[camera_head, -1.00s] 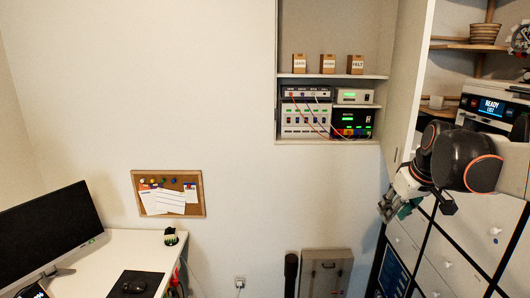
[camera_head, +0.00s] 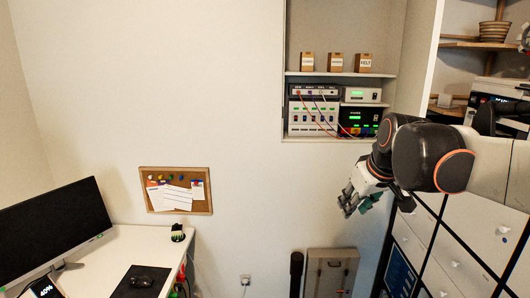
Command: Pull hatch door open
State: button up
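A grey-beige hatch door (camera_head: 331,274) with a small dark latch near its top is low on the wall, at the bottom of the view. It looks closed, and its lower edge is cut off by the frame. My gripper (camera_head: 353,203) hangs in the air above and slightly right of it in the picture, apart from it. The gripper points down and left. Its fingers are small and dark here, so I cannot tell how far apart they are. I see nothing held in it.
A dark upright post (camera_head: 296,274) stands just left of the hatch. White drawers (camera_head: 455,262) are at the right. A wall niche (camera_head: 340,22) above holds small boxes and electronic devices. A desk (camera_head: 115,262) with a monitor is at the left. The wall between is mostly clear.

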jog(key=s+a+f+m+b, duration=0.1)
jog(key=s+f+b, duration=0.7)
jog(key=s+f, duration=0.2)
jog(key=shift+a+f, duration=0.3)
jog(key=shift+f, duration=0.1)
jog(key=s+f+b, duration=0.2)
jog(key=s+f, duration=0.2)
jog(key=f, duration=0.1)
jog(key=s+f+m+b, duration=0.1)
jog(key=s+f+b, duration=0.2)
jog(key=f, duration=0.2)
jog(key=s+f+m+b, duration=0.1)
jog(key=s+f+b, duration=0.2)
jog(key=s+f, duration=0.1)
jog(key=shift+s+a+f+t+h, duration=0.1)
jog(key=shift+s+f+t+h, duration=0.1)
jog(key=shift+f, duration=0.2)
jog(key=shift+s+f+t+h, duration=0.1)
jog(key=shift+f+t+h, duration=0.1)
jog(key=shift+f, duration=0.2)
jog(key=shift+c, duration=0.9)
jog(key=shift+s+f, duration=0.15)
grip_shut()
